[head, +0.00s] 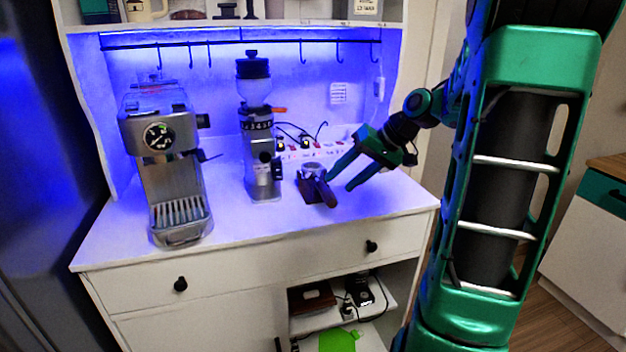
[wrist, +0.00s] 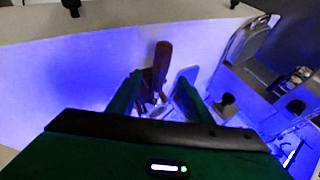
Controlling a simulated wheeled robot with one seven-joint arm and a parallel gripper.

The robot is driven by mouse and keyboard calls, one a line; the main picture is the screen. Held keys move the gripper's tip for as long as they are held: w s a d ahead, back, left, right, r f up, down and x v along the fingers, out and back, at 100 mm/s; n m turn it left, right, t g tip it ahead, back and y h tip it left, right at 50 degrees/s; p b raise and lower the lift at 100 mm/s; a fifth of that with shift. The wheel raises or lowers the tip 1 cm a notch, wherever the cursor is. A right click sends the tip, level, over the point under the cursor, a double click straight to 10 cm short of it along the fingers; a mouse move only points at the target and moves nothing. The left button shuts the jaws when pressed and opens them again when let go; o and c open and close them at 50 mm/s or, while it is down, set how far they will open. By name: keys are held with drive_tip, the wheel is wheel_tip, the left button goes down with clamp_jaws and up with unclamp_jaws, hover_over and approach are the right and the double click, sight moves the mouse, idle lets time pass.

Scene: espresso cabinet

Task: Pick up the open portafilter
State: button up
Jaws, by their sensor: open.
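The portafilter (head: 317,180) rests in a dark stand on the white cabinet top, right of the grinder in the head view. Its brown handle points toward the front right. In the wrist view its wooden handle (wrist: 161,62) shows upright in the picture, beyond and between my fingertips, with the metal part partly hidden low between the fingers. My gripper (head: 338,182) is open, its two green fingers reaching down from the right close to the handle. It also shows in the wrist view (wrist: 160,82). I cannot tell whether a finger touches the handle.
A grinder (head: 259,130) stands left of the portafilter, and an espresso machine (head: 168,165) stands further left. The counter (head: 280,222) in front is clear. Hooks hang from a rail (head: 230,42) above.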

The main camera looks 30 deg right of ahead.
sight(320, 184)
drive_tip(key=shift+x, duration=2.6)
clamp_jaws()
